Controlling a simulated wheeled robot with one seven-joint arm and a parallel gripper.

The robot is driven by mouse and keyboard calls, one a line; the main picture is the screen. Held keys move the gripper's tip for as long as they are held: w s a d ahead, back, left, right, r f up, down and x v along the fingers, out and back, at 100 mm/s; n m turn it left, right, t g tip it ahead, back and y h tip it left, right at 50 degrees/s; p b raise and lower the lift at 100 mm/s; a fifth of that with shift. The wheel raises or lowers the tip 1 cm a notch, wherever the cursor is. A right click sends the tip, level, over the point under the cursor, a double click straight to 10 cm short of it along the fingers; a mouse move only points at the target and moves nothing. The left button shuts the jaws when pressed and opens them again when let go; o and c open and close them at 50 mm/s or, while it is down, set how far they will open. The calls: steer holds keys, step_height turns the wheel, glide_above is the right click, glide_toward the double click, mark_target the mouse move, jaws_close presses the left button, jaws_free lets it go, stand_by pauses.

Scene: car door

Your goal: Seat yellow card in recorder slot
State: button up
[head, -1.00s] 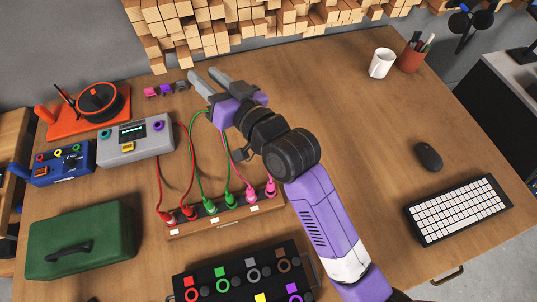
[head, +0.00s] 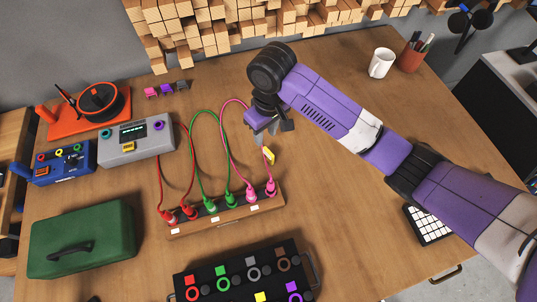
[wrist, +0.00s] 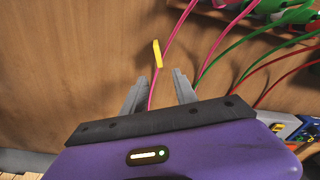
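The yellow card (head: 269,155) is a small thin piece by the pink cable, just past my gripper in the head view. The wrist view shows the card (wrist: 157,53) beyond my fingertips, tilted, with the pink cable passing close to it. I cannot tell whether it touches the cable or the table. My gripper (head: 266,141) is over the middle of the table, pointing down. In the wrist view its two fingers (wrist: 160,76) are apart with nothing between them. A grey box with a green display (head: 135,140) stands at the left and may be the recorder; I cannot make out its slot.
Red, green and pink cables arch into a wooden power strip (head: 226,213). A blue box (head: 62,165), an orange turntable (head: 90,108) and a green case (head: 82,238) stand at left. A black panel (head: 246,278) lies in front.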

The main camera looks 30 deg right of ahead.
mark_target(269, 151)
steer(key=shift+g, duration=0.4)
steer(key=shift+s+f+p, duration=0.15)
steer(key=shift+s+f, duration=0.1)
steer(key=shift+f, duration=1.05)
steer(key=shift+s+f+p, duration=0.2)
steer(key=shift+s+f, duration=0.1)
steer(key=shift+f, duration=1)
steer(key=shift+s+f+p, duration=0.15)
steer(key=shift+s+f, duration=0.1)
steer(key=shift+f, duration=1.05)
jaws_close()
